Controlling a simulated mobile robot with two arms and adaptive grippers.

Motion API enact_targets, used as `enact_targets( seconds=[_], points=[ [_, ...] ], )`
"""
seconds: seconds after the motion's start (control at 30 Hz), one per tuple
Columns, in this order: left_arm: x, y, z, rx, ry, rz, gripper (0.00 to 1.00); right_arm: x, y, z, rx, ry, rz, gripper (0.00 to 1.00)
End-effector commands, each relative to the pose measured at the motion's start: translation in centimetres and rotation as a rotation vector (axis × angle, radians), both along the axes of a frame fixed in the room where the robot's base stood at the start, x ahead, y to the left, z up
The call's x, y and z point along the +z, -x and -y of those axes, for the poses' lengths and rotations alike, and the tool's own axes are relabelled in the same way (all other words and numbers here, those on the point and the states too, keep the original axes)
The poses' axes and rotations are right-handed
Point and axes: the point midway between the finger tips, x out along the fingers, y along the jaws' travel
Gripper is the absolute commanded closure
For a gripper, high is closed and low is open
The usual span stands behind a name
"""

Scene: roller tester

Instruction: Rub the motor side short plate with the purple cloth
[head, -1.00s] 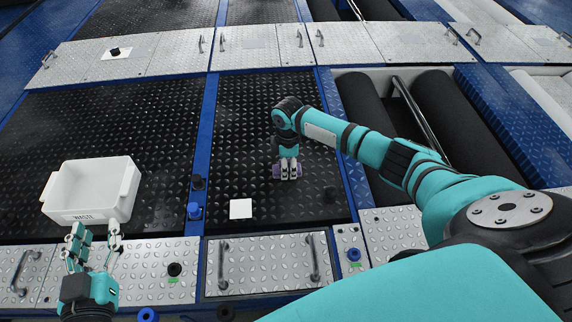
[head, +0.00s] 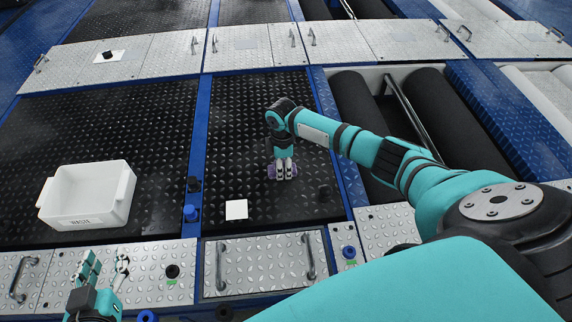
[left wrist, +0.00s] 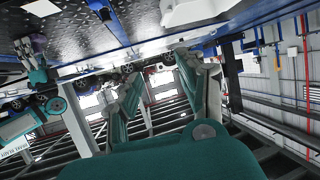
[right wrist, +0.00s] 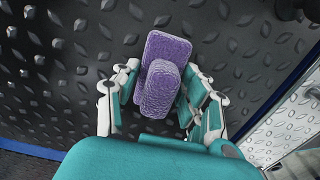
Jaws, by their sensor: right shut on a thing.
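The purple cloth (head: 281,171) is a folded pad in the head view, on or just above the narrow black diamond-tread plate (head: 240,140) between two blue rails. It also shows in the right wrist view (right wrist: 164,75), close over the tread. My right gripper (head: 282,162) is shut on the cloth from above and hides part of it. I cannot tell whether the cloth touches the plate. My left gripper (head: 106,262) is open and empty near the front edge, below the waste bin. Its spread fingers show in the left wrist view (left wrist: 158,65).
A white waste bin (head: 112,207) stands on the wide black plate at left. A white square (head: 236,209) lies on the narrow plate, left of the cloth. A silver handled panel (head: 262,262) is in front. Black rollers (head: 462,118) lie in an opening at right, beyond a blue rail.

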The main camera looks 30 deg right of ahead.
Motion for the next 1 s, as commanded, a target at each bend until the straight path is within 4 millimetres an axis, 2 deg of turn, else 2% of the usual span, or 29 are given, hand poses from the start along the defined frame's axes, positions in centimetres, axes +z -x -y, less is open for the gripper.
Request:
enact_targets(
  seconds=[0.5, 0.67, 1.0],
  points=[
    [-0.4, 0.2, -0.1, 0.002, -0.006, -0.023, 0.6, -0.1, -0.9, -1.9, 0.001, -0.001, 0.0, 0.82],
    [-0.6, 0.4, -0.2, 0.002, -0.01, -0.045, 0.6, -0.1, -0.8, -1.7, 0.001, -0.001, 0.0, 0.82],
    [-2.6, 2.0, -1.0, 0.013, -0.041, -0.177, 0.6, 0.0, -0.4, -1.0, -0.001, 0.0, -0.001, 0.82]
  ],
)
